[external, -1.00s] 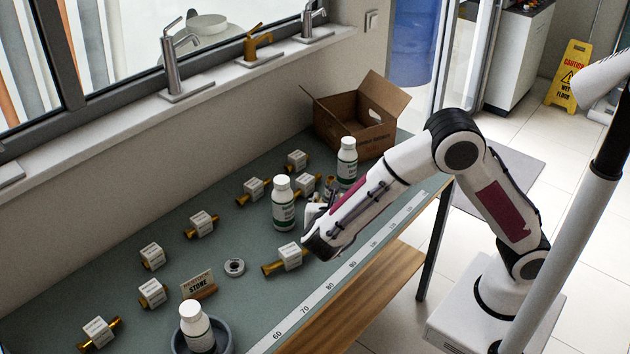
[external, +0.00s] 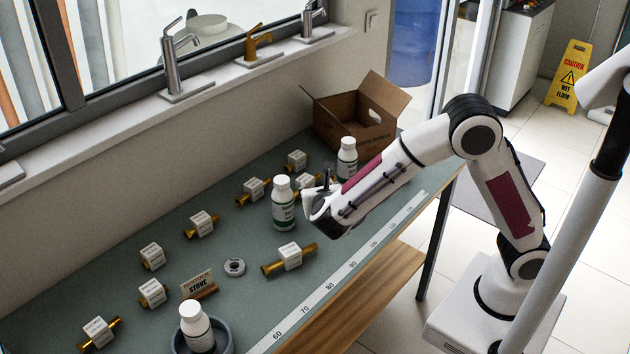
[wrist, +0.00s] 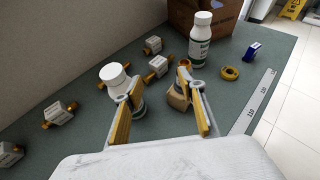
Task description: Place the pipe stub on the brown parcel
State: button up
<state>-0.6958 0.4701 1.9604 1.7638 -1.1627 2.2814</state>
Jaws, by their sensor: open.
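My gripper (external: 318,194) is above the table beside a white bottle. In the wrist view its two fingers (wrist: 161,88) are spread apart with nothing visibly held between them. A small brown block, which looks like the brown parcel (wrist: 178,99), sits on the table just beyond the right finger, partly hidden by it. A copper-coloured round end, which looks like the pipe stub (wrist: 185,63), shows above the parcel behind that finger. It appears to stand upright on the parcel, but the finger hides their contact. In the external view my gripper hides most of this spot.
A white bottle (wrist: 115,77) stands close by the left finger; another bottle (wrist: 200,38) stands farther back. Several labelled brass fittings (external: 289,256) lie about. An open carton (external: 358,125) stands at the far end.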

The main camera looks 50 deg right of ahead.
jog(key=w+a+r+n+t+y, duration=0.2)
jog(key=w+r+n+t+y, duration=0.2)
jog(key=r+n+y, duration=0.5)
jog(key=s+r+n+g+y, duration=0.1)
jog(key=s+r+n+y, duration=0.4)
jog(key=n, duration=1)
jog(key=s+d+f+n+g+h, duration=0.1)
jog(key=s+d+n, duration=0.4)
jog(key=s, duration=0.5)
jog(key=s+d+f+n+g+h, duration=0.2)
jog(key=s+d+f+n+g, duration=0.1)
jog(key=s+n, duration=0.5)
jog(key=s+d+f+n+g+h, duration=0.2)
jog(key=s+d+n, duration=0.4)
jog(key=s, duration=0.6)
jog(key=shift+d+f+n+g, duration=0.3)
jog(key=shift+d+f+g, duration=0.2)
jog(key=shift+d+f, duration=0.25)
jog(key=shift+a, duration=0.1)
